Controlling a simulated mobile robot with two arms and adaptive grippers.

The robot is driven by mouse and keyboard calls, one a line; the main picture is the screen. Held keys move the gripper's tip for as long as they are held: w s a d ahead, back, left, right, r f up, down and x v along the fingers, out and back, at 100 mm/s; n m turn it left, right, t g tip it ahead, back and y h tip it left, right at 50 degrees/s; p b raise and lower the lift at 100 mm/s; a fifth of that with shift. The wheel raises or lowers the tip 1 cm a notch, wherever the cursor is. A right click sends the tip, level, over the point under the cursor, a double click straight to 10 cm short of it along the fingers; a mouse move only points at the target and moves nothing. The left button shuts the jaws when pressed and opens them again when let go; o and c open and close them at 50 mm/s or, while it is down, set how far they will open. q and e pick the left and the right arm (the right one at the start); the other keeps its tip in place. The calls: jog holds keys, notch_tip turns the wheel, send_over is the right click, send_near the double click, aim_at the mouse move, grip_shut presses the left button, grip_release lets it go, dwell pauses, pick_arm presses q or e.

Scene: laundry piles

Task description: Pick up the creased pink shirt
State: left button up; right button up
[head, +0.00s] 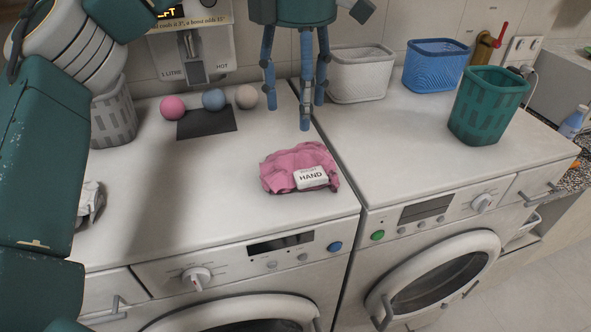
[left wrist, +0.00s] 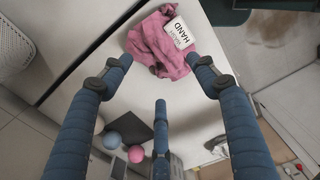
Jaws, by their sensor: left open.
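The creased pink shirt (head: 297,161) lies crumpled on the left machine's white top, near its front right corner. A white tag reading HAND is on it. In the left wrist view the shirt (left wrist: 150,43) appears at the top, just beyond the spread fingertips. My left gripper (head: 298,108) is open and empty, its blue fingers pointing down, above and behind the shirt in the head view. In the left wrist view my left gripper (left wrist: 160,75) shows three spread fingers with nothing between them. My right gripper is not in view.
Pink (head: 172,107), blue (head: 213,99) and beige (head: 246,96) balls sit by a dark mat (head: 207,124). White (head: 361,75), blue (head: 435,67) and green (head: 487,105) baskets stand on the right machine. A grey-white cloth (head: 90,203) lies left. The top around the shirt is clear.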

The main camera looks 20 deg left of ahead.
aim_at(296, 148)
pick_arm(q)
notch_tip(296, 148, down, 3)
jog(key=shift+s+f, duration=0.1)
jog(key=shift+s+f+p, duration=0.15)
jog(key=shift+f+p, duration=0.4)
jog(key=shift+p, duration=0.05)
jog(key=f, duration=0.2)
jog(key=f+p, duration=0.1)
jog(key=shift+a+f, duration=0.2)
jog(key=shift+f, duration=0.45)
jog(key=shift+d, duration=0.1)
grip_shut()
